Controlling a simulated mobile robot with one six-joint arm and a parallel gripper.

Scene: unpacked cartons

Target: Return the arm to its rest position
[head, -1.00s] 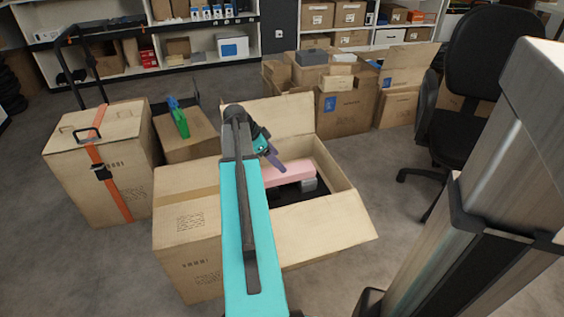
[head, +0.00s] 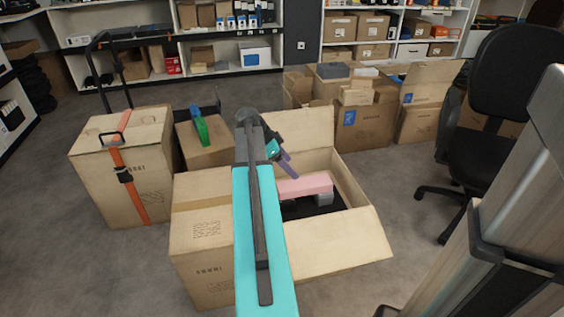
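My arm reaches forward from the bottom of the head view, its teal link over the cartons. My gripper (head: 288,163) is at the far end of the arm, above the open carton (head: 335,238). It is small and partly hidden by the arm, and I cannot tell whether its fingers are open or shut. A pink block-shaped item (head: 305,186) lies inside the open carton, below and right of the gripper, with a gap seen between them in the picture.
A closed carton (head: 202,240) stands left of the open one. A strapped carton (head: 90,165) stands further left, and a smaller carton (head: 208,155) holds a green item (head: 202,131). More cartons (head: 360,125) stand behind. An office chair (head: 500,110) is at right. Grey floor is open at front left.

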